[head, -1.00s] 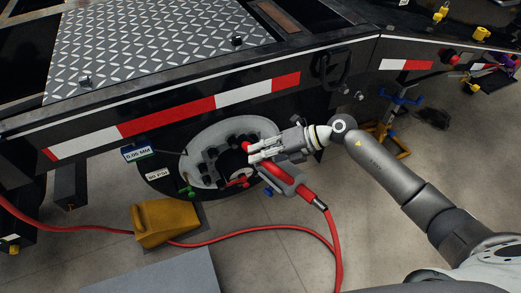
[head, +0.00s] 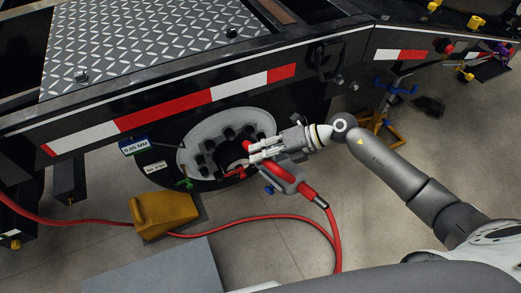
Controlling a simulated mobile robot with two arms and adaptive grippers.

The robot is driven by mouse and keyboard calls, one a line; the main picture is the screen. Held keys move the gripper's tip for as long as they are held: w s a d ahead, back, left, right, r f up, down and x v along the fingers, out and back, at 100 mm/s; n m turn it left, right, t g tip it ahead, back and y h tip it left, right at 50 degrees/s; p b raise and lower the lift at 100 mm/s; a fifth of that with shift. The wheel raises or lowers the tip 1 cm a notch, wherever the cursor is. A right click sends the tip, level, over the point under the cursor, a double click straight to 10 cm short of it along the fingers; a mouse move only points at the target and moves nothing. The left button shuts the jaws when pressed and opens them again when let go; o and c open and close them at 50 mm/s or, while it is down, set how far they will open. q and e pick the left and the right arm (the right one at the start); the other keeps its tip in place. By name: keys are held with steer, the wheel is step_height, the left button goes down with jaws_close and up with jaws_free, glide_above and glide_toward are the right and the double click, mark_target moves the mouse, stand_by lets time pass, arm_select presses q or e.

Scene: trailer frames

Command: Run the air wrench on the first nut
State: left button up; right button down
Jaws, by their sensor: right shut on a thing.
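The air wrench (head: 285,178), grey with a red handle, is in my right gripper (head: 256,151), whose fingers are closed on it. The wrench is at the right side of the wheel (head: 208,123), with its head end toward the hub. The wheel has a light grey rim and several dark nuts (head: 203,160) around its hub. The gripper and wrench hide the hub's right side. I cannot tell whether the wrench sits on a nut. My left gripper is not in view.
A red hose (head: 331,246) runs from the wrench across the floor. A yellow wheel chock (head: 163,214) and a grey slab (head: 160,272) lie in front. The trailer frame (head: 345,45) overhangs the wheel. A small display (head: 134,147) is at its left.

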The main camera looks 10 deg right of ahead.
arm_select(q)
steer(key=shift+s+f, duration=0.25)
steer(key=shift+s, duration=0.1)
arm_select(e)
steer(key=shift+s+d+r, duration=0.1)
steer(key=shift+s+r, duration=0.1)
steer(key=shift+s, duration=0.25)
arm_select(q)
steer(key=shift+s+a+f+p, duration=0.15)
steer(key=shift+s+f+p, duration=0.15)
steer(key=shift+p, duration=0.25)
arm_select(e)
steer(key=shift+s+d, duration=0.1)
steer(key=shift+s, duration=0.4)
